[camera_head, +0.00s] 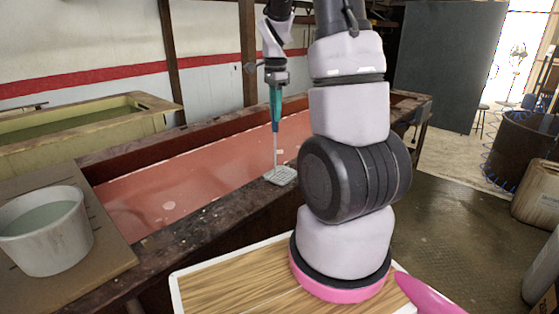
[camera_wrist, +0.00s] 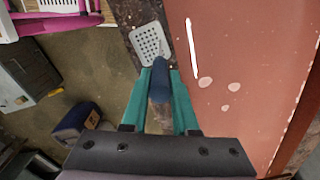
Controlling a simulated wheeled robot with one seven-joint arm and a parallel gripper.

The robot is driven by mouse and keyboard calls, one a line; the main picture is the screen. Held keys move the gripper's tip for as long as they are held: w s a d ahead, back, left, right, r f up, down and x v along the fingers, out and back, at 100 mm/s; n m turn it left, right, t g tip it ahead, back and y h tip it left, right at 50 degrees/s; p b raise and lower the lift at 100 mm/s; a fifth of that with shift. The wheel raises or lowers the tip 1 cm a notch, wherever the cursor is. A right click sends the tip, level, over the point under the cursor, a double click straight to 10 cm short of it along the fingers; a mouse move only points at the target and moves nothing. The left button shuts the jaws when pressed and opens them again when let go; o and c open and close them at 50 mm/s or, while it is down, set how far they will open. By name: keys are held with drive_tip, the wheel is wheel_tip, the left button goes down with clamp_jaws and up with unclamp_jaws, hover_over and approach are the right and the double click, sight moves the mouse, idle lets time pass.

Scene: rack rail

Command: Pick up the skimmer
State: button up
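The skimmer has a dark blue handle (camera_wrist: 160,82), a thin rod (camera_head: 275,152) and a pale perforated plate (camera_head: 281,176). It hangs upright below my gripper (camera_head: 275,122). The plate is over the dark ledge of the long red tank; I cannot tell whether it touches the ledge. In the wrist view the plate (camera_wrist: 150,43) shows beyond the handle. The teal fingers of my gripper (camera_wrist: 161,76) close in on both sides of the handle and appear to touch it. The rod is mostly hidden behind the handle there.
The long tank of red liquid (camera_head: 205,178) has a dark wooden rim. A white bucket (camera_head: 46,232) stands on a board at the left. A yellowish tank (camera_head: 95,135) lies behind. A white stick (camera_wrist: 191,48) shows over the red liquid. Dark floor (camera_head: 450,215) is open at the right.

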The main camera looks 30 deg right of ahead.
clamp_jaws()
wheel_tip(320, 180, up, 13)
idle(0.6)
